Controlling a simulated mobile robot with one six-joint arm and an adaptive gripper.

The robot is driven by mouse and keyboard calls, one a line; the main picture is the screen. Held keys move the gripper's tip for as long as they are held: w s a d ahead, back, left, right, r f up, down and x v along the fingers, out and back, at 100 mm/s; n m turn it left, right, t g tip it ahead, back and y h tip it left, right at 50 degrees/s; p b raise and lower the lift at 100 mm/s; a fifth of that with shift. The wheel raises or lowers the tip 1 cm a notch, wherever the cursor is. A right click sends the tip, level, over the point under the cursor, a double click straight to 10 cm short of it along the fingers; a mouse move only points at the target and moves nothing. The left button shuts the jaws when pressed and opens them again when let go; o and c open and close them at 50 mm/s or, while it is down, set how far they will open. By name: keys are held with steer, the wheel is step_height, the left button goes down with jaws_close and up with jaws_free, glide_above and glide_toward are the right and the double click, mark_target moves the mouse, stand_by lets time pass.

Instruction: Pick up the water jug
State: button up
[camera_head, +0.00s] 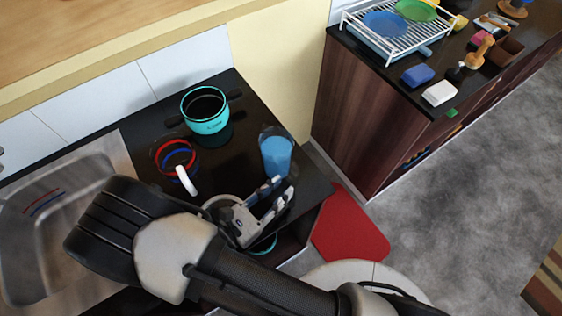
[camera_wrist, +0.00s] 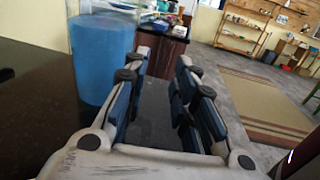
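A clear container with blue contents (camera_head: 276,155), which looks like the water jug, stands upright near the right end of the dark counter. A clear vessel with red and blue bands and a white handle (camera_head: 187,181) stands farther left.
A teal pot (camera_head: 205,109) stands behind on the counter (camera_head: 238,165). A metal sink (camera_head: 62,225) is at left. A second counter (camera_head: 363,75) with a white dish rack (camera_head: 398,40) and small items is at upper right. A red mat (camera_head: 350,228) lies on grey floor.

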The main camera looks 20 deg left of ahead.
mark_target(292, 180)
steer(key=x, duration=0.5)
steer(key=shift+w+d+r+b, duration=0.2)
steer(key=shift+d+r+b, duration=0.05)
steer(key=shift+d+b, duration=0.15)
steer(key=shift+c, duration=0.6)
jaws_close()
steer(key=shift+a, duration=0.1)
